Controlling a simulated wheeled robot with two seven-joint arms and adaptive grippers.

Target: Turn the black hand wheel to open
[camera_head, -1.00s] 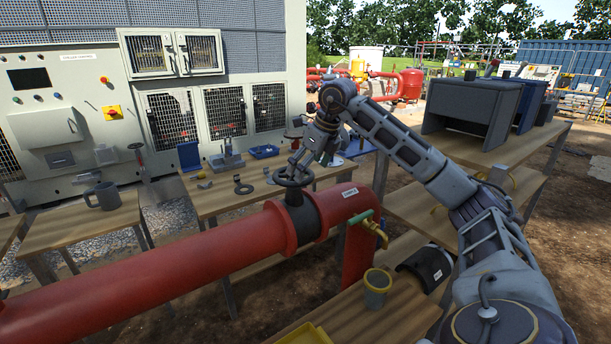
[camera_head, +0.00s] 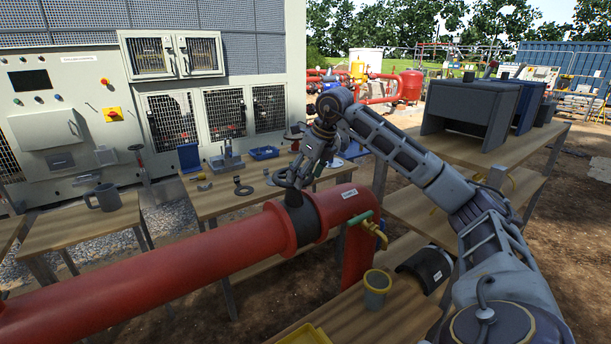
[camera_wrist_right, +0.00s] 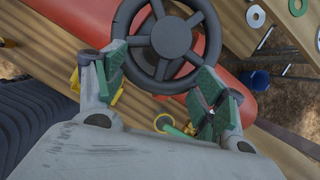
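The black hand wheel (camera_head: 285,181) sits on a dark collar (camera_head: 302,222) around the thick red pipe (camera_head: 240,246). In the right wrist view the wheel (camera_wrist_right: 172,38) shows its round rim, spokes and hub. My right gripper (camera_head: 302,170) is at the wheel from above and behind, partly covering it in the head view. In the right wrist view its green-padded fingers (camera_wrist_right: 160,75) are spread apart at the two sides of the wheel's near rim. The pads overlap the rim in the picture; whether they touch it I cannot tell. My left gripper is out of view.
A small tap with a green handle (camera_head: 362,217) juts from the pipe's bend, close to the wheel. A grey-yellow cup (camera_head: 376,290) stands on the front wooden table (camera_head: 411,315). A table with loose parts (camera_head: 220,204) lies behind the pipe. A grey cabinet (camera_head: 72,120) stands at the left.

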